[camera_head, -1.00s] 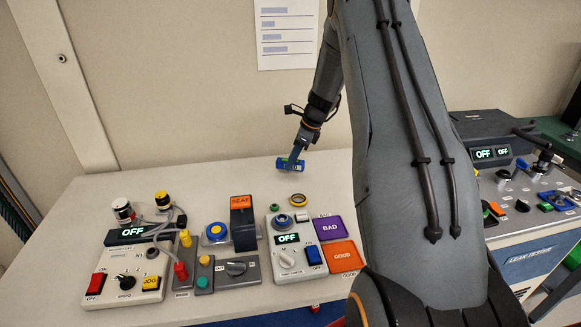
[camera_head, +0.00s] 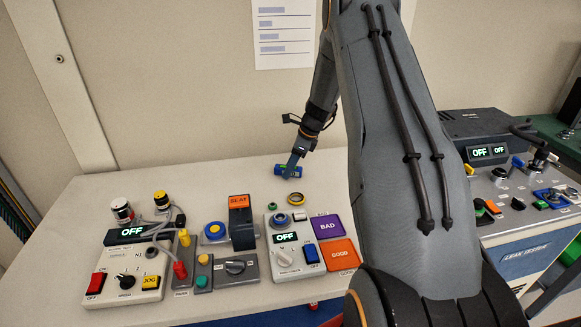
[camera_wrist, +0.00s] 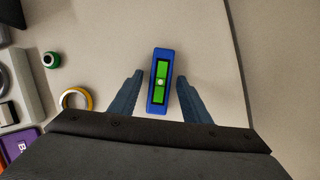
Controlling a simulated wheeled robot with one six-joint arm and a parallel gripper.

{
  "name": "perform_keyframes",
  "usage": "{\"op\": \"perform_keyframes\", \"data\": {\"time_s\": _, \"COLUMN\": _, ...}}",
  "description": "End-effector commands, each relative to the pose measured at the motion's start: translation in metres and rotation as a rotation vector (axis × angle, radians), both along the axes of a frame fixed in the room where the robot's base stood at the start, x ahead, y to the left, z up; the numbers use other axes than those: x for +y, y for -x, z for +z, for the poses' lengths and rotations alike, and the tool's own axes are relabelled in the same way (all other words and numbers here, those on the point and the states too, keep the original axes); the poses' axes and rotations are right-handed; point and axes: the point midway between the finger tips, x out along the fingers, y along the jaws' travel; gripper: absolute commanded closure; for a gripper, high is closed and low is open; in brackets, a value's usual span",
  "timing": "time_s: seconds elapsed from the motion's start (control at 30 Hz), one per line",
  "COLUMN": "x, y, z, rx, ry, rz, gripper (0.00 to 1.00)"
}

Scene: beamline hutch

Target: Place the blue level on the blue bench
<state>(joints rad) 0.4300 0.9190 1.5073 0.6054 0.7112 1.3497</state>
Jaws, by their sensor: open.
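The blue level, a short blue block with a green vial window, lies on the pale top of the bench (camera_head: 345,185), behind the control boxes. It shows in the head view (camera_head: 287,171) and the wrist view (camera_wrist: 157,108). My gripper (camera_wrist: 160,76) is open and low over it, with one finger on each side. In the wrist view a gap shows between the level and each finger. My gripper also shows in the head view (camera_head: 294,162). The bench has blue parts (camera_head: 285,316) below its pale top.
A box with an OFF display (camera_head: 285,237), a purple BAD pad (camera_head: 327,226) and an orange GOOD pad (camera_head: 339,252) stand in front. Bench top left of the level is clear.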

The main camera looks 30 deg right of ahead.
Motion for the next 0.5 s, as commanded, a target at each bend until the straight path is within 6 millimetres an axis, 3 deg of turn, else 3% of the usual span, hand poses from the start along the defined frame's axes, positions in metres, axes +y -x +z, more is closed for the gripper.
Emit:
{"op": "perform_keyframes", "data": {"time_s": 0.23, "x": -0.007, "y": 0.004, "z": 0.021, "rx": -0.003, "ry": 0.001, "rz": -0.001, "gripper": 0.57}}
{"op": "perform_keyframes", "data": {"time_s": 0.5, "x": -0.024, "y": 0.017, "z": 0.072, "rx": -0.003, "ry": 0.002, "rz": -0.002, "gripper": 0.57}}
